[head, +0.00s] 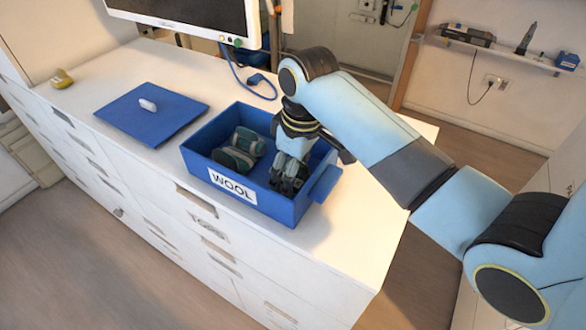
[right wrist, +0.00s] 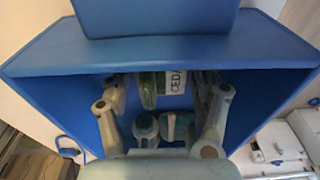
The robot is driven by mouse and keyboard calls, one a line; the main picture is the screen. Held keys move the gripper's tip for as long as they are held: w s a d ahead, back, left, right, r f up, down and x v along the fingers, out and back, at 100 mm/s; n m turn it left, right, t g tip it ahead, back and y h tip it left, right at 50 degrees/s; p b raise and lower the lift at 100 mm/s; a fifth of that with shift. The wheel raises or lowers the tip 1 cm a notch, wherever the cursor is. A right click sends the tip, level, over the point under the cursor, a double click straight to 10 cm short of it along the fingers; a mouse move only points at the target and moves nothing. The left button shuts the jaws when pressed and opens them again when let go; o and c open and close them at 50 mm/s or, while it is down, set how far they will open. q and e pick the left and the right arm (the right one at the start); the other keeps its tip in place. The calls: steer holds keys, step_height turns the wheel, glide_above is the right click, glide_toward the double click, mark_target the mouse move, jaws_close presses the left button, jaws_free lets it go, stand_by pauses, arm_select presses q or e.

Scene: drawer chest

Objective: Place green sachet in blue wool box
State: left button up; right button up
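The blue wool box (head: 256,207) stands open on the white chest top, with a "WOOL" label on its front. My right gripper (head: 287,183) reaches down inside it, in the right half. In the right wrist view, the right gripper's fingers (right wrist: 163,95) are spread apart. The green sachet (right wrist: 147,90), with a white label reading "CEDA…", lies between them inside the box, with gaps to the fingers. In the head view I cannot make the sachet out behind the gripper. Rolled green-grey woollens (head: 236,153) lie in the box's left half. My left gripper is out of view.
A flat blue lid (head: 152,115) with a white knob lies left of the box. A monitor (head: 190,18) stands behind, with a blue cable (head: 258,82) nearby. A small yellow object (head: 61,78) sits at far left. The front-left chest top is clear.

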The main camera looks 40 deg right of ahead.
mark_target(298, 177)
steer(key=shift+o, duration=0.5)
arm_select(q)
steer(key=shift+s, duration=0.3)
arm_select(e)
steer(key=shift+s, duration=0.1)
steer(key=shift+r, duration=0.15)
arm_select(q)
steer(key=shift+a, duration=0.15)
arm_select(e)
step_height(298, 177, up, 12)
steer(key=s, duration=0.1)
steer(key=shift+s+d, duration=0.15)
steer(key=shift+d, duration=0.1)
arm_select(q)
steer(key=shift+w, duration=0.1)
